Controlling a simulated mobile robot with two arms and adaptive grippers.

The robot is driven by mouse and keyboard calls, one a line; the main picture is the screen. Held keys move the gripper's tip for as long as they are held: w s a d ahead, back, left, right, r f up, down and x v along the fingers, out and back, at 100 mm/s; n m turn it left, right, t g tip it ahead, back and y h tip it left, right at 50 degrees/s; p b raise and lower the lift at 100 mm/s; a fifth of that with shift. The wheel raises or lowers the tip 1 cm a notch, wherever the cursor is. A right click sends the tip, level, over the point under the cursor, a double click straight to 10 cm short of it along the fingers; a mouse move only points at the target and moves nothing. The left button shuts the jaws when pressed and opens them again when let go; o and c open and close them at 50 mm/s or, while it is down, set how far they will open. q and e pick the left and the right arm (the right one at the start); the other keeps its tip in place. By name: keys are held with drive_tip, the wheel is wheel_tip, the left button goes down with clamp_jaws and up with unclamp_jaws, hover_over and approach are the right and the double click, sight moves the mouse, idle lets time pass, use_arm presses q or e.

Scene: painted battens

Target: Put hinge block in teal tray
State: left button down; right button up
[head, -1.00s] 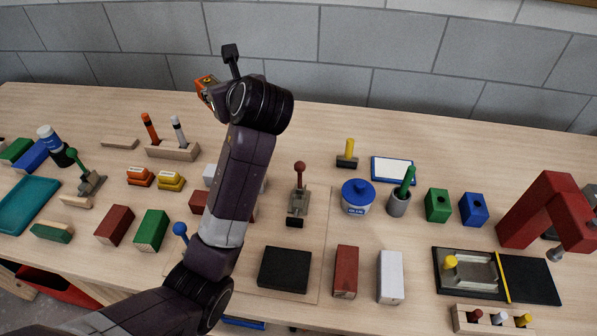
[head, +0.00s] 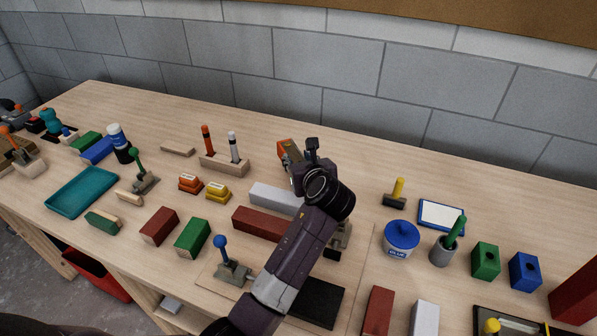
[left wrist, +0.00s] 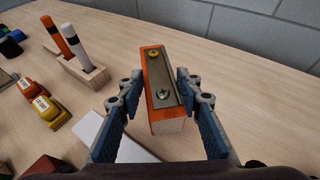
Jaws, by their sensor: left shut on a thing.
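The hinge block is an orange block (head: 287,150) with a metal plate on top. In the left wrist view the block (left wrist: 167,112) shows a brass screw and a silver cross-head screw. My left gripper (left wrist: 158,84) is shut on it, with a blue-padded finger at each side. In the head view my left gripper (head: 296,160) is partly hidden by its own wrist. The block's height above the table is hard to judge. The teal tray (head: 82,190) lies flat at the table's left part and is empty. My right gripper is out of view.
A grey batten (head: 275,197) lies near the gripper.

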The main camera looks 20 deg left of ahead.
use_arm(q)
wheel_tip(320, 180, down, 4)
drive_tip(key=shift+f, duration=0.2)
drive_tip(key=c, duration=1.4)
unclamp_jaws()
drive_tip(key=shift+f, duration=0.1)
